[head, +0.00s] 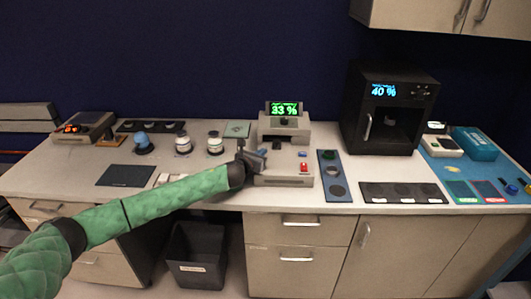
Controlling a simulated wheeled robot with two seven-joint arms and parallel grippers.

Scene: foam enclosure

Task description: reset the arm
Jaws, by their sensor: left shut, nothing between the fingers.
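My left arm, in a green sleeve, reaches in from the lower left across the front of the bench (70,178). My left gripper (260,155) is at the arm's end, shut and empty. It is at the left side of a beige device (290,181) with a green "33 %" display. I cannot tell whether it touches that device. My right gripper is not in view.
Two white jars, one of them (183,143), and a blue round item (143,144) stand left of the gripper. A black oven-like box (395,145) reading "40 %" stands right. A dark bin (195,259) sits below. Wall cabinets (440,18) hang upper right.

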